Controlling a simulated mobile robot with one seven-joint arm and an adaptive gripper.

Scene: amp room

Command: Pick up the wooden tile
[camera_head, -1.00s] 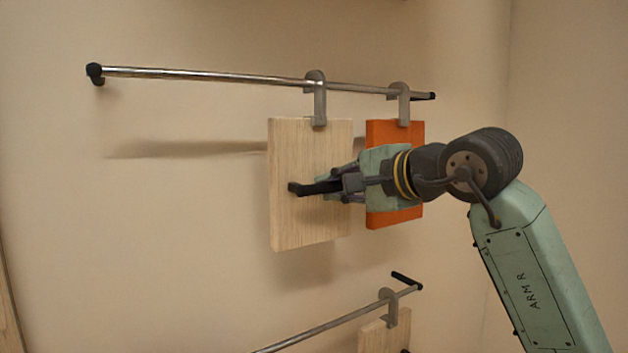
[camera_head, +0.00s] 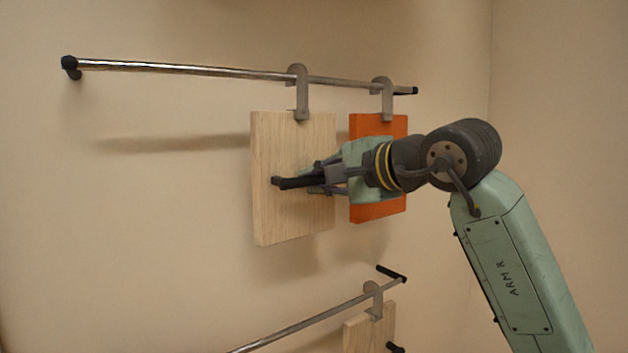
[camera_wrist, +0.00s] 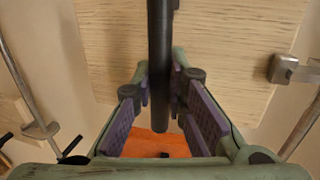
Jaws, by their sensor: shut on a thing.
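The wooden tile (camera_head: 270,215) is a pale square board with visible grain. It hangs from the upper metal rail (camera_head: 190,69) by a grey hook (camera_head: 300,95). A black bar handle (camera_head: 290,183) stands on its front face. My gripper (camera_head: 325,175) comes from the right and is shut on this handle. In the wrist view, the handle (camera_wrist: 160,60) runs down from the top between my gripper's purple-padded fingers (camera_wrist: 163,92), with the tile's grain (camera_wrist: 110,45) behind. The finger contact is partly hidden in the head view.
An orange tile (camera_head: 375,213) hangs just right of the wooden tile, partly behind my gripper; it also shows in the wrist view (camera_wrist: 150,145). A lower rail (camera_head: 300,326) holds another wooden tile (camera_head: 368,333). Bare wall lies to the left.

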